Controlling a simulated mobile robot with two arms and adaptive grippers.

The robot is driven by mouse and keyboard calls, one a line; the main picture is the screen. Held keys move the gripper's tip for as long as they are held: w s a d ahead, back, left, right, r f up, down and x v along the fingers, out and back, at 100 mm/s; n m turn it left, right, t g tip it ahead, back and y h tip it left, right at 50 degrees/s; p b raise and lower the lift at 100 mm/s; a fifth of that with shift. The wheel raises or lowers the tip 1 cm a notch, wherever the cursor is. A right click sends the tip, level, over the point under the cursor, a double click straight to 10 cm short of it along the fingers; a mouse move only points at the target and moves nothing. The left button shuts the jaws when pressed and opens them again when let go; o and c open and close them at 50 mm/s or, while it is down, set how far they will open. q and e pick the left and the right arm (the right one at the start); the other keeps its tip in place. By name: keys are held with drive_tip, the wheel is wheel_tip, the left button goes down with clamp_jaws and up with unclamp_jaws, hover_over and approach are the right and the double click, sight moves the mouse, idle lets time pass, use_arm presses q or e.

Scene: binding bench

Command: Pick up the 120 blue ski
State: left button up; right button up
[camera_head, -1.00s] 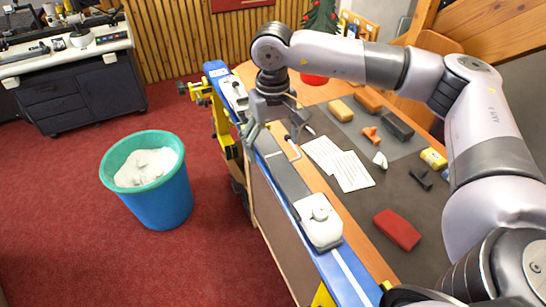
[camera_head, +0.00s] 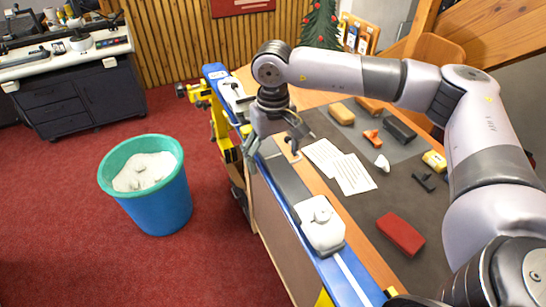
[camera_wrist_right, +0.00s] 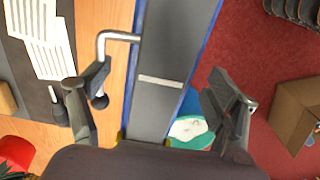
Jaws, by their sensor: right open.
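The blue ski (camera_head: 349,277) lies lengthwise along the bench's left edge, with a white binding piece (camera_head: 322,226) on its near part and another white piece (camera_head: 231,89) on its far part. My right gripper (camera_head: 275,150) is open over the ski's dark middle, between the two white pieces. In the right wrist view the grey ski strip with blue edges (camera_wrist_right: 168,55) runs between the two spread fingers of the gripper (camera_wrist_right: 160,108), and neither finger visibly grips it. I cannot tell the exact height gap. My left gripper is out of view.
A bent metal crank with a black knob (camera_wrist_right: 112,37) sits beside the ski, close to one finger. White sheets (camera_head: 352,173), a red block (camera_head: 400,234) and several small tools lie on the dark mat. A blue-green bin (camera_head: 157,204) stands on the red floor at left.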

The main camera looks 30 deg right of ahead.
drive_tip(key=shift+f, duration=0.1)
idle(0.4)
clamp_jaws()
drive_tip(key=shift+w, duration=0.1)
idle(1.0)
